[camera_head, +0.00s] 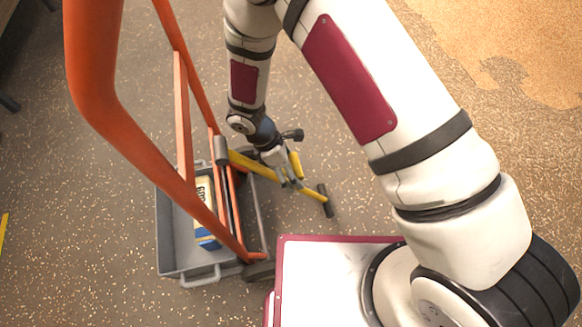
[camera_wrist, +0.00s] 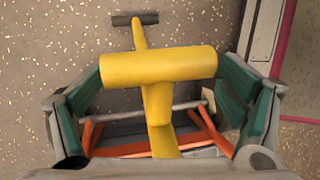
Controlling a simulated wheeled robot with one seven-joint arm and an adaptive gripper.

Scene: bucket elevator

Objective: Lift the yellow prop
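The yellow prop (camera_head: 256,165) is a yellow bar with a crosspiece and a dark end grip, standing out from the orange frame low beside the grey tray. In the wrist view its thick yellow crosspiece (camera_wrist: 158,67) fills the middle, with the stem running below it and the dark grip behind. My gripper (camera_head: 284,168) is down at the prop. In the wrist view my gripper (camera_wrist: 160,92) is open, its green-padded fingers on either side of the prop, close to the crosspiece's ends. I cannot tell whether they touch it. My gripper partly hides the prop in the head view.
An orange tubular frame (camera_head: 90,95) rises at the left, close to my arm. A grey tray (camera_head: 168,235) at its foot holds a box with a blue end (camera_head: 207,240). Speckled floor (camera_head: 365,235) is clear to the right of the prop.

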